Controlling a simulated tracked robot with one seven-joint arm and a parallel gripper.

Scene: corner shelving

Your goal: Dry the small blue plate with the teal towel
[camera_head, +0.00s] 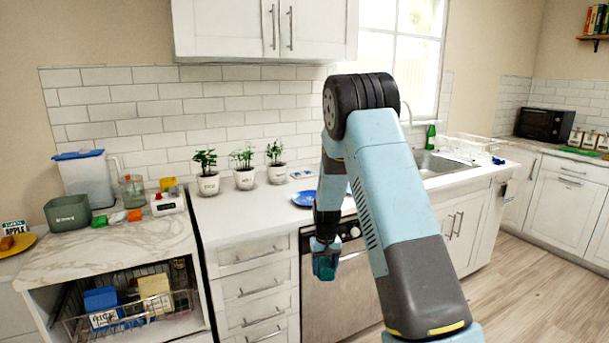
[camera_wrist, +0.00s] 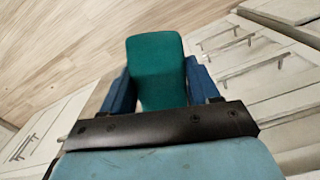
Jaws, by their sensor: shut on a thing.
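My gripper (camera_head: 325,262) hangs in front of the dishwasher, below the counter edge. In the wrist view its two blue fingers are shut on the teal towel (camera_wrist: 157,72), which shows as a flat folded block between them. In the head view the towel is only a small dark teal patch at the fingertips. The small blue plate (camera_head: 303,198) lies on the counter behind and above my gripper, partly hidden by my arm. The gripper and towel are apart from the plate.
Three potted plants (camera_head: 244,178) stand along the back of the counter. The sink (camera_head: 432,165) is to the right, with a green bottle (camera_head: 430,136) and a dish rack (camera_head: 468,147) near it. A wire basket (camera_head: 130,307) is at lower left. The counter edge lies between gripper and plate.

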